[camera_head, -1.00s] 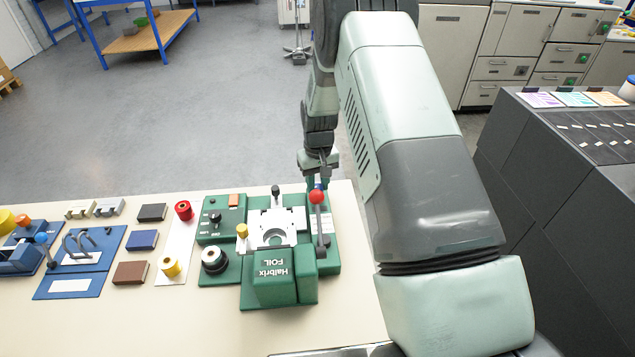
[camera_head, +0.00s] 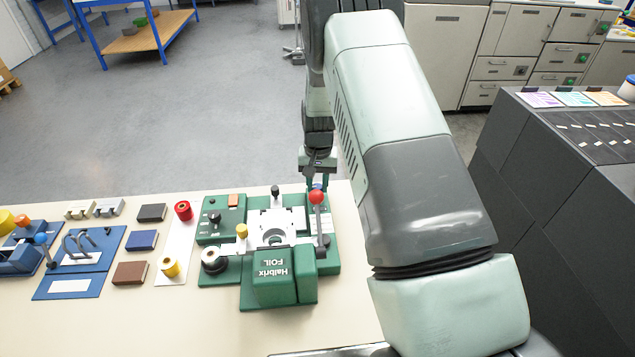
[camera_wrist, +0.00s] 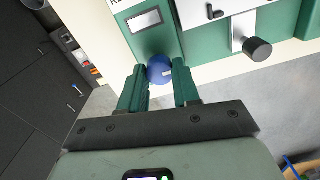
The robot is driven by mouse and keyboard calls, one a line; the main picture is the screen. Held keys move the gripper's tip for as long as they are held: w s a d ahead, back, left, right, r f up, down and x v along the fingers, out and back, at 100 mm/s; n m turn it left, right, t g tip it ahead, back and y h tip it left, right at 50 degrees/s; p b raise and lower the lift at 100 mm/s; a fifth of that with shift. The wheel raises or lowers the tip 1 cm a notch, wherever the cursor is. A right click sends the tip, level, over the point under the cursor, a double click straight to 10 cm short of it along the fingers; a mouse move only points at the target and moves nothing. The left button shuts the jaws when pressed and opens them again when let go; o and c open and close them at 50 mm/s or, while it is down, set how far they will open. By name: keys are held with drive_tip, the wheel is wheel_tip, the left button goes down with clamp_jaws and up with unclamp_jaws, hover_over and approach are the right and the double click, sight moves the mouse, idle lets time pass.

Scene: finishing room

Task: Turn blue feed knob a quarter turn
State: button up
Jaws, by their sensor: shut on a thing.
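The blue feed knob (camera_wrist: 160,69) is round with a small pale mark, on the edge of the green foil machine (camera_head: 277,291). In the wrist view my gripper (camera_wrist: 159,75) has its two green fingers on either side of the knob, shut on it. In the head view my gripper (camera_head: 317,184) is at the machine's far right corner, and the knob is mostly hidden behind the red-balled lever (camera_head: 316,197).
A black-knobbed lever (camera_wrist: 257,49) stands close to my gripper. A yellow knob (camera_head: 242,231) and a black dial are on the machine's left side. Spools and colored blocks lie left of it. A dark cabinet (camera_head: 560,220) stands at right.

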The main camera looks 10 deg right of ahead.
sight(318, 186)
drive_tip(key=shift+w, duration=0.1)
drive_tip(key=o, duration=1.1)
drive_tip(key=shift+c, duration=0.2)
wheel_tip(318, 186, up, 11)
